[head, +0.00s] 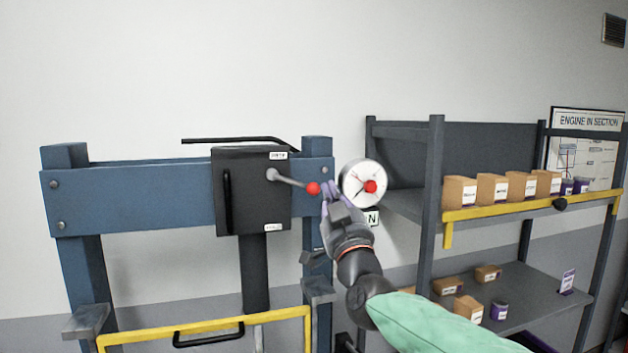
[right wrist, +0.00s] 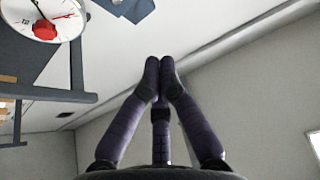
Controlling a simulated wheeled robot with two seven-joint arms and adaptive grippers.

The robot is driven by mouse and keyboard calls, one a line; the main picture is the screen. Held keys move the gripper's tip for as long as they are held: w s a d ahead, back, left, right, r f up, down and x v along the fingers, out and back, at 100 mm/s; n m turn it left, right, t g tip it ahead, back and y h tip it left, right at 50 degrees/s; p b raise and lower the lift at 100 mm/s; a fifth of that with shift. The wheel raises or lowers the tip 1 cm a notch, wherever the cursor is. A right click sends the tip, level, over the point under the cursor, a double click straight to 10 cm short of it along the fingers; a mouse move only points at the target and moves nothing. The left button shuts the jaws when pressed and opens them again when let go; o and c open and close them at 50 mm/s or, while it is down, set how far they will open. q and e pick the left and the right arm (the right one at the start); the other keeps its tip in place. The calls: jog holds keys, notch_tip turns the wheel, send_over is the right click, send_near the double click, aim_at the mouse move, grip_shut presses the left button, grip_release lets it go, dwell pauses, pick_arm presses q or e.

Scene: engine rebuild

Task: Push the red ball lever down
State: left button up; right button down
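The red ball (head: 313,188) sits at the end of a grey lever rod (head: 292,182) that comes out of a dark box (head: 250,200) on the blue frame. The rod points right and slightly down in the head view. My right gripper (head: 329,188) is just right of the ball, close to it; I cannot tell whether they touch. In the right wrist view its purple fingers (right wrist: 160,72) meet at the tips with nothing between them. The ball is not visible in that view. My left gripper is not in view.
A white dial (head: 362,172) with a red centre (head: 371,186) is right behind my right gripper. A grey shelf rack (head: 437,200) with boxes stands at right. A yellow guard frame (head: 205,331) is below, and a black bar (head: 240,141) tops the box.

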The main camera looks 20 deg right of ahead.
aim_at(294, 182)
jog(key=shift+w, duration=0.1)
jog(key=p+x, duration=0.3)
jog(key=x, duration=0.7)
jog(key=shift+w+a+f, duration=0.1)
jog(key=shift+f, duration=0.9)
jog(key=shift+w+a+f, duration=0.1)
jog(key=shift+w+f, duration=0.05)
jog(key=shift+f, duration=0.9)
jog(key=shift+f, duration=0.1)
jog(key=shift+a+f+m+h+b, duration=0.1)
jog(key=shift+f+m+h+b, duration=0.1)
jog(key=shift+m+h+b, duration=0.25)
